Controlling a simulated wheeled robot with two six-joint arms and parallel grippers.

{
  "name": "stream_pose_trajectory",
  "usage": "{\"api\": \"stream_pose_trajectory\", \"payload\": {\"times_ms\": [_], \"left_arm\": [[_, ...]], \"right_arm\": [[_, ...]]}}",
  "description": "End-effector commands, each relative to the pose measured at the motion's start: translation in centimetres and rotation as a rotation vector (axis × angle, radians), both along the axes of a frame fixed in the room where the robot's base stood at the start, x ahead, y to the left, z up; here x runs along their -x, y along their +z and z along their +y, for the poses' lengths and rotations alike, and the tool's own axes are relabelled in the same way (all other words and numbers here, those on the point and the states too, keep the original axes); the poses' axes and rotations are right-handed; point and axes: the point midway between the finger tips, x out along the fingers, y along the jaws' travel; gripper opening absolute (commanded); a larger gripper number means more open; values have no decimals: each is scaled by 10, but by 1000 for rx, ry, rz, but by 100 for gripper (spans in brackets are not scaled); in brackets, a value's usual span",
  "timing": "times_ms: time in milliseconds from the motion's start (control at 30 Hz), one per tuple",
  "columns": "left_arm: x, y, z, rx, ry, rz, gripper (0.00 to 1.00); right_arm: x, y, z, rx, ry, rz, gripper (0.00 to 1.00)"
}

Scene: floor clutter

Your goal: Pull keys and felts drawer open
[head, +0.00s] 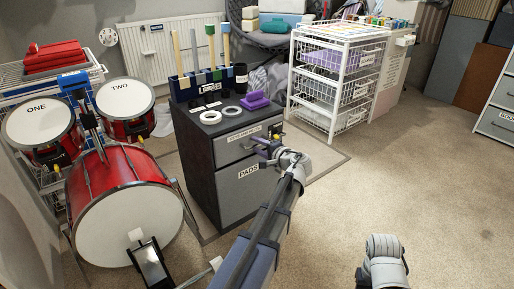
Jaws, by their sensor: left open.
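A dark cabinet (202,165) has two grey drawer fronts. The upper drawer (232,146) carries a small label (243,133) that looks like keys and felts, and it appears shut. The lower drawer (240,193) is labelled PADS. My left gripper (263,146) is open at the right part of the upper drawer front, close to its handle side. Its fingers cover part of the front, so I cannot tell whether they touch the handle. Of my right arm only a grey rounded link shows at the bottom; its fingers are out of view.
White tape rings (210,117), purple blocks (255,100) and a dark holder with sticks (198,83) stand on the cabinet. A red drum kit (125,190) is close on the left. A white wire basket rack (333,85) stands behind right. Carpet on the right is clear.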

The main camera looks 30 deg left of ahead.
Motion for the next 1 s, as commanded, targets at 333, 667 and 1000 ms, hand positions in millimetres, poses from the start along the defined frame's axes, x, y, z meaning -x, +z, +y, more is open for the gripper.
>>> {"api": "stream_pose_trajectory", "payload": {"times_ms": [333,667,1000], "left_arm": [[-2,-1,5,0,0,0,44],[-2,-1,5,0,0,0,11],[-2,-1,5,0,0,0,0]], "right_arm": [[0,-1,0,0,0,0,50],[0,-1,0,0,0,0,50],[0,-1,0,0,0,0,50]]}}
